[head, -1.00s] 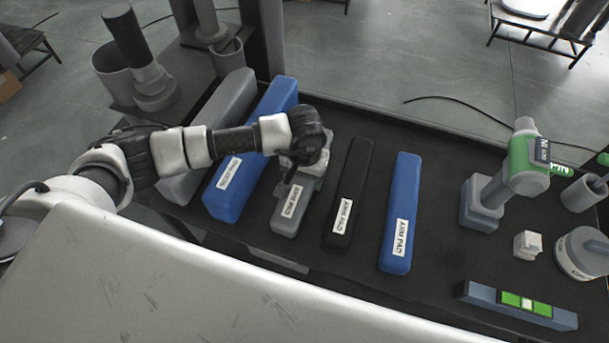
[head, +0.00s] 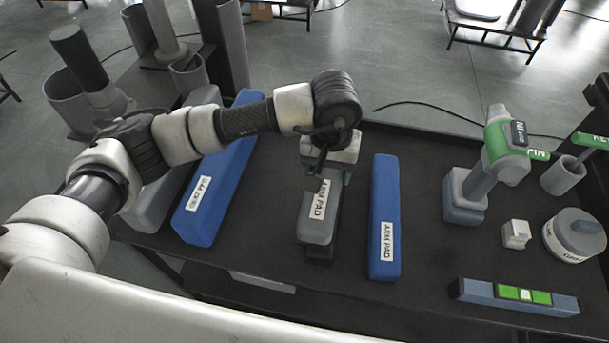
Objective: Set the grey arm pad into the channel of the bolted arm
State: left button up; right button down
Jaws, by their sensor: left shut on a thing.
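The grey arm pad (head: 317,224), with a white "ARM PAD" label, is in my left gripper (head: 326,172). The gripper is shut on its far end, and the pad appears raised above the dark worktop. It covers most of the black arm pad (head: 319,259), whose near end shows below it. A blue arm pad (head: 384,200) lies just to the right, apart from it. My right gripper is not in view.
Left of the gripper lie a longer blue pad (head: 212,190) and a grey one (head: 150,205). On the right are a green-and-grey drill (head: 497,150), a small white block (head: 515,234), a round tin (head: 572,240), a cup (head: 562,177) and a level (head: 518,297).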

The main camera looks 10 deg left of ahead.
pick_arm(q)
jog(key=shift+d+r, duration=0.7)
jog(key=shift+d, duration=0.15)
jog(key=shift+r, duration=1.6)
jog(key=shift+s+f, duration=0.1)
